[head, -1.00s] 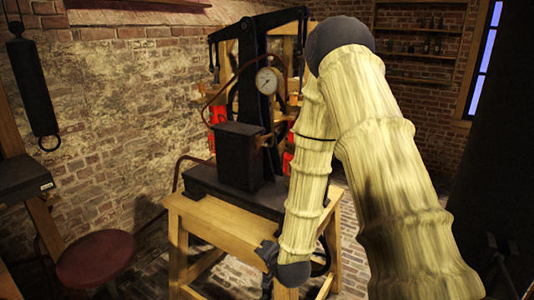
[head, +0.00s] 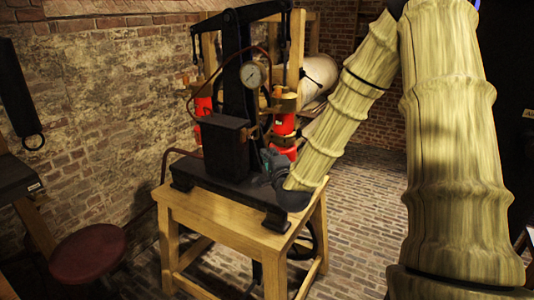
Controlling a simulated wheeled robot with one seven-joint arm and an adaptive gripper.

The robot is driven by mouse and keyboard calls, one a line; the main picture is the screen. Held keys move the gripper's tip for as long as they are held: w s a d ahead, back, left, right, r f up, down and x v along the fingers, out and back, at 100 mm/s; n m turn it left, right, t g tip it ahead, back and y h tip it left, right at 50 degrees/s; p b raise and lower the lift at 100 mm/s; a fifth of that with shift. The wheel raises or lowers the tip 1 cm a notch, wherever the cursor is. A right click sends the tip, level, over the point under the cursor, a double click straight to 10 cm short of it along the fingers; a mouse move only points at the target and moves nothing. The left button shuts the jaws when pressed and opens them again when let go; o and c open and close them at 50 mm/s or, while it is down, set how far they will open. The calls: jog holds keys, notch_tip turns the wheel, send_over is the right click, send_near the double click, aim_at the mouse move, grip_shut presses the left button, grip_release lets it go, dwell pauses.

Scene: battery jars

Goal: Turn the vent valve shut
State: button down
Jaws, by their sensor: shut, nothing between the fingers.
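The black machine (head: 229,150) stands on a wooden table, with a round white gauge (head: 252,75) on its upright and a dark box at its front. My gripper (head: 268,163) is small and partly hidden by my arm's end. It is shut and empty, just right of the dark box, above the machine's base. I cannot tell whether it touches the machine. I cannot make out the vent valve for certain; a small fitting (head: 250,132) shows at the box's right edge, close above my gripper.
Red cylinders with brass tops (head: 284,125) stand behind the machine. The wooden table (head: 215,212) has bare top at its front. A round dark red stool (head: 88,254) is at the lower left. Brick floor is open to the right of the table.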

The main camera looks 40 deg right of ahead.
aim_at(244, 135)
jog(key=w+d+p, duration=0.1)
jog(key=w+p, duration=0.3)
jog(key=w, duration=0.6)
jog(key=shift+w+d+p, duration=0.15)
jog(key=shift+w+p, duration=0.1)
jog(key=shift+p, duration=0.1)
